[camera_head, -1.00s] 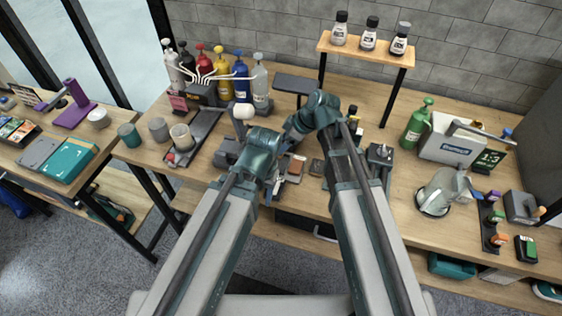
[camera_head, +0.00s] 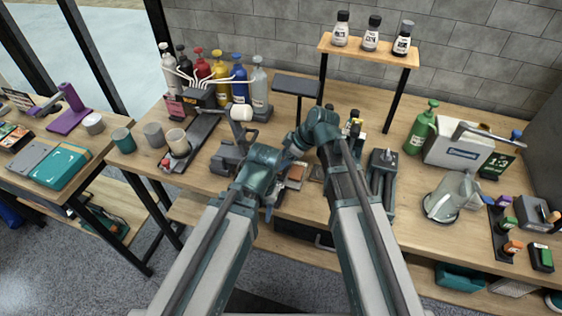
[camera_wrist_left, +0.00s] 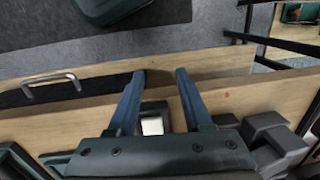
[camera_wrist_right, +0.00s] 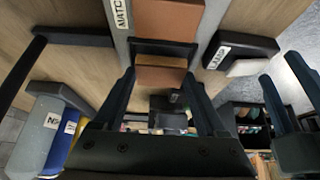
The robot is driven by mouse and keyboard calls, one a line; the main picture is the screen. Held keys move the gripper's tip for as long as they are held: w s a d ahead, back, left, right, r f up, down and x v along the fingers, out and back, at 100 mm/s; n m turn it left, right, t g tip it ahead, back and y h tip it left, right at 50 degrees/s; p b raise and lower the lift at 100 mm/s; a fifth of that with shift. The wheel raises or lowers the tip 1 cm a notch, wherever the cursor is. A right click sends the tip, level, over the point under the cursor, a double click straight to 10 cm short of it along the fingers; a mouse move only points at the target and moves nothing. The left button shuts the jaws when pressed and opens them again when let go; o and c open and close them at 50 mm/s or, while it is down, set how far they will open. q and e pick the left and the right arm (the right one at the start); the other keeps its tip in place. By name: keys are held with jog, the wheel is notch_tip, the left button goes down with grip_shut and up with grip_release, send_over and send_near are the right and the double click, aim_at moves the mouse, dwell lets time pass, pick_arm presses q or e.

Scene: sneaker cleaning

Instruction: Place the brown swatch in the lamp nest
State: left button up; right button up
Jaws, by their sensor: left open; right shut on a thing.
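The brown swatch (camera_wrist_right: 160,76), with a dark edge, is held between the fingers of my right gripper (camera_wrist_right: 162,88) in the right wrist view. The lamp nest (camera_wrist_right: 238,50), a dark block with a LAMP label and a whitish pad, lies to its right; the swatch is apart from it in the picture. Another brown block (camera_wrist_right: 167,18) sits on a grey strip labelled MATCH above. In the head view, my right gripper is mostly hidden behind its arm. My left gripper (camera_head: 268,207) is low at the table's front edge; its fingers (camera_wrist_left: 158,85) are open and empty in the left wrist view.
Pump bottles (camera_head: 220,80) stand at the back left, with cups in front. A wooden shelf (camera_head: 368,50) carries small bottles. A green spray bottle (camera_head: 420,128) and a clear jug (camera_head: 452,195) stand at the right. A drawer handle (camera_wrist_left: 50,82) is below the table's front.

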jog(key=shift+f+b, duration=0.55)
jog(key=shift+f, duration=0.05)
jog(key=o, duration=1.3)
jog(key=shift+c, duration=0.2)
jog(key=shift+r+p, duration=0.45)
jog(key=shift+p, duration=0.1)
jog(key=shift+p+v, duration=5.35)
jog(key=shift+v, duration=0.8)
jog(key=s+f+m+g+h, duration=0.2)
jog(key=s+m+h, duration=0.5)
jog(key=s+m, duration=0.3)
jog(key=shift+s+f+m, duration=0.3)
jog(key=shift+s+f, duration=0.05)
jog(key=shift+s, duration=2.05)
